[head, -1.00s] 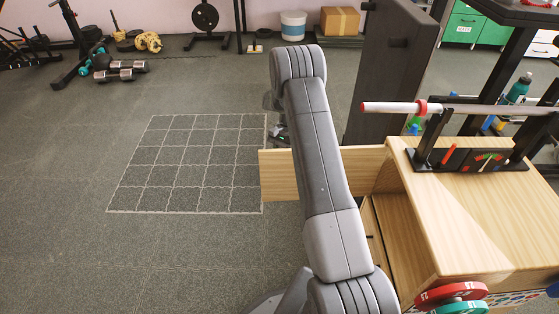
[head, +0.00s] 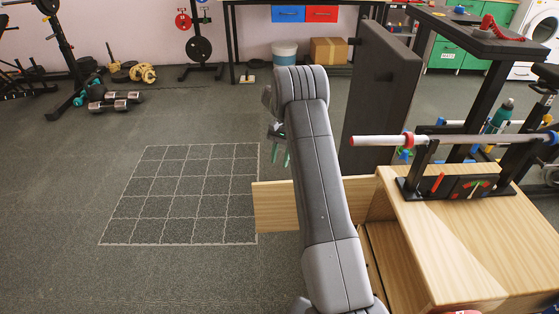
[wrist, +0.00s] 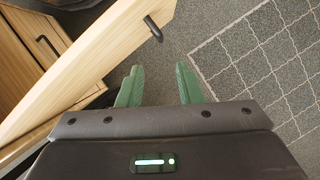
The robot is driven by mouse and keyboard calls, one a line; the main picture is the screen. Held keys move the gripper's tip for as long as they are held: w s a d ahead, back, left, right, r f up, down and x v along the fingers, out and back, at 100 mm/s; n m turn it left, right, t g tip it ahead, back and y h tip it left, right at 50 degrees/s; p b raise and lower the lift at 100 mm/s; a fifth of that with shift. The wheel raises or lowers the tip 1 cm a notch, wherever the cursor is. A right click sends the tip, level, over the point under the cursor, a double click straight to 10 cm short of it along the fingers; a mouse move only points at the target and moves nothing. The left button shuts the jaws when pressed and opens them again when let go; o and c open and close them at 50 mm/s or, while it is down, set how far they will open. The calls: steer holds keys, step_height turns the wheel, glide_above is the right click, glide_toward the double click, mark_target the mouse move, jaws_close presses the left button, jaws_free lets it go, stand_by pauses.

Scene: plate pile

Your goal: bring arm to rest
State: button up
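My gripper (wrist: 158,82) shows in the wrist view with its two green fingers apart and nothing between them. It is open over the dark floor, beside a wooden panel with a black handle (wrist: 153,28). In the head view my arm stretches away from me, and part of the gripper (head: 281,152) shows at the left of the arm's far end. The rest of it is hidden behind the arm.
The wooden panel (head: 274,207) juts left from the wooden cabinet (head: 440,230) on the right. A white bar (head: 375,140) sits on black supports above the cabinet. A dark upright board (head: 380,95) stands behind. The floor with the white grid (head: 185,195) is clear.

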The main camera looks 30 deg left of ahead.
mark_target(273, 193)
steer(key=shift+f, duration=0.1)
steer(key=b+x, duration=0.2)
steer(key=x, duration=1.2)
steer(key=shift+s+d, duration=0.1)
steer(key=shift+s+d+r, duration=0.1)
steer(key=shift+s+r, duration=0.15)
steer(key=shift+r, duration=0.1)
